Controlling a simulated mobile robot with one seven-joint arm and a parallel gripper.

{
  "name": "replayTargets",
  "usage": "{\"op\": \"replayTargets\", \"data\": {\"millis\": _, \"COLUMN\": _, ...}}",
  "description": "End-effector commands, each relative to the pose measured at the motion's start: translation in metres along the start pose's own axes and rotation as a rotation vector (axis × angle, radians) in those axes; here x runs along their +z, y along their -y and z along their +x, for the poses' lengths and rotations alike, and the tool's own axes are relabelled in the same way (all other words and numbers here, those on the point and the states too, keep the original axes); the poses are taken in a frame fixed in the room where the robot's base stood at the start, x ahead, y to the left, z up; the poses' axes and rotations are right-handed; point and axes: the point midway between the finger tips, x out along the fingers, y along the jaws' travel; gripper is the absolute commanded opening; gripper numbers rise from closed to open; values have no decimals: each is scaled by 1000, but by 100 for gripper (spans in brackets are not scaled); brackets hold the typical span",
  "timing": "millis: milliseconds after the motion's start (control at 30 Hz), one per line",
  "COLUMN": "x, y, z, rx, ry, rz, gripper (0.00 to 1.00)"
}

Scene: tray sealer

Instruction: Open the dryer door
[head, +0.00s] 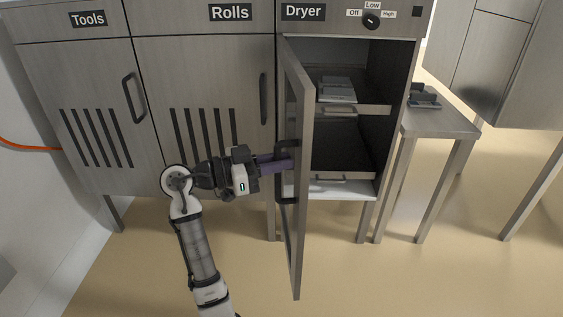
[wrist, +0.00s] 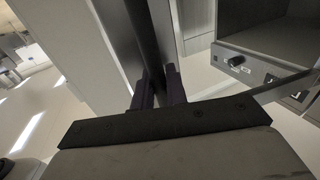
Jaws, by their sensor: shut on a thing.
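The dryer door (head: 299,240) stands swung well out from the dryer (head: 358,110), which is labelled "Dryer" above. The inside of the dryer shows through the gap. The dark door handle (head: 283,146) is on the door's left-facing side. My gripper (head: 288,163) reaches it from the left, and its fingers are shut on the handle. In the wrist view the two fingers (wrist: 159,90) close around a dark bar running up the picture. The exact contact is partly hidden by the fingers and the door edge.
Inside the dryer are shelves, with a light stack (head: 337,89) on the upper one. A knob (head: 371,21) sits above. The Tools and Rolls cabinets stand to the left. A small metal table (head: 440,122) stands to the right. The floor in front is clear.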

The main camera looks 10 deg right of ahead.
Motion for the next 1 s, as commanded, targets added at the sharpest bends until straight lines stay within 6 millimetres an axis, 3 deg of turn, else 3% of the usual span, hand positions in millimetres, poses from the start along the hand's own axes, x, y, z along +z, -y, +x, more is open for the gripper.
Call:
{"op": "replayTargets", "data": {"millis": 267, "x": 2, "y": -2, "z": 0, "rx": 6, "ry": 4, "rz": 0, "gripper": 0}}
{"op": "replayTargets", "data": {"millis": 300, "x": 2, "y": -2, "z": 0, "rx": 6, "ry": 4, "rz": 0, "gripper": 16}}
{"op": "replayTargets", "data": {"millis": 433, "x": 1, "y": -1, "z": 0, "rx": 5, "ry": 3, "rz": 0, "gripper": 33}}
{"op": "replayTargets", "data": {"millis": 767, "x": 1, "y": 0, "z": -3, "rx": 1, "ry": 1, "rz": 0, "gripper": 33}}
{"op": "replayTargets", "data": {"millis": 1000, "x": 1, "y": 0, "z": -40, "rx": -3, "ry": 2, "rz": 1, "gripper": 33}}
